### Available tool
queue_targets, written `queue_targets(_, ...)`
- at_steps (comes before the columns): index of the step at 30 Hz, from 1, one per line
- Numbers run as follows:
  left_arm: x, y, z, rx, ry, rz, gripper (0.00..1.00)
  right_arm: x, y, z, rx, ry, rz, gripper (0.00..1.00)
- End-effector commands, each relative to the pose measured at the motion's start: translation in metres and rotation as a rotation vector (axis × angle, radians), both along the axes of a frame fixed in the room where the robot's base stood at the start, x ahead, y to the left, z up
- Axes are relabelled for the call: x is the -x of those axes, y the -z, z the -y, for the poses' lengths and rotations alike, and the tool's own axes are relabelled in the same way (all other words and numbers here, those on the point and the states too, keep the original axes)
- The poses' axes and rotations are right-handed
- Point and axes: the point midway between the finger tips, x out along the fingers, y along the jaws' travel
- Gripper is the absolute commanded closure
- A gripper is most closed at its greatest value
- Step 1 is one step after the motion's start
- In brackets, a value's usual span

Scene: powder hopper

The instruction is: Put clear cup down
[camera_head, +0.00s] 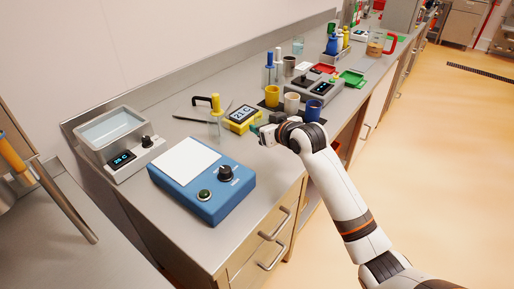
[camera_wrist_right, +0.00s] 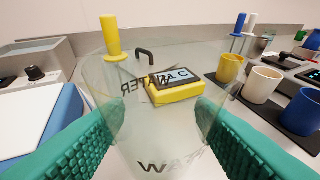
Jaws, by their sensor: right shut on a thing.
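The clear cup (camera_wrist_right: 150,128) fills the middle of the right wrist view. It is see-through, with dark mirrored lettering that reads like WATER. The teal fingers of my right gripper (camera_wrist_right: 150,145) are shut on its two sides. In the head view my right gripper (camera_head: 266,134) is over the counter near its front edge, to the right of the blue device. The cup is hard to make out there. I cannot tell how far its base is from the counter. My left gripper is not in view.
A yellow meter (camera_head: 241,119) lies just behind the gripper. Yellow (camera_head: 272,96), white (camera_head: 292,103) and blue (camera_head: 313,110) cups stand to the right on a dark mat. A blue device (camera_head: 202,190) and a grey bath (camera_head: 113,137) stand left. Some bare counter (camera_head: 262,168) shows in front.

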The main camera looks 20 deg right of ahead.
Motion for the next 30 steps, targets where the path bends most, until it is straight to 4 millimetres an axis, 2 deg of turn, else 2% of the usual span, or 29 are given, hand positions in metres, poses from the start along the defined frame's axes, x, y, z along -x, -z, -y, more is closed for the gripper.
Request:
queue_targets(2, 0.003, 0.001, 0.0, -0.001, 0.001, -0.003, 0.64, -0.007, -0.002, 0.006, 0.0, 0.003, -0.002, 0.75)
queue_targets(4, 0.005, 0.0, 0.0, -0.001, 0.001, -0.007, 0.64, -0.01, 0.004, 0.008, -0.003, 0.004, -0.006, 0.75)
queue_targets(10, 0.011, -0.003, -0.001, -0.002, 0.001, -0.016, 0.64, -0.009, 0.041, 0.008, -0.004, 0.004, -0.008, 0.75)
queue_targets(22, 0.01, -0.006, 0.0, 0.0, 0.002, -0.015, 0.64, -0.009, 0.089, 0.008, -0.005, 0.004, -0.005, 0.75)
queue_targets(25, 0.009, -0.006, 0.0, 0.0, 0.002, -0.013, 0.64, -0.009, 0.096, 0.008, -0.004, 0.004, -0.004, 0.75)
queue_targets(30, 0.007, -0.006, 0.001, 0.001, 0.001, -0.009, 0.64, -0.009, 0.096, 0.008, -0.004, 0.004, -0.002, 0.75)
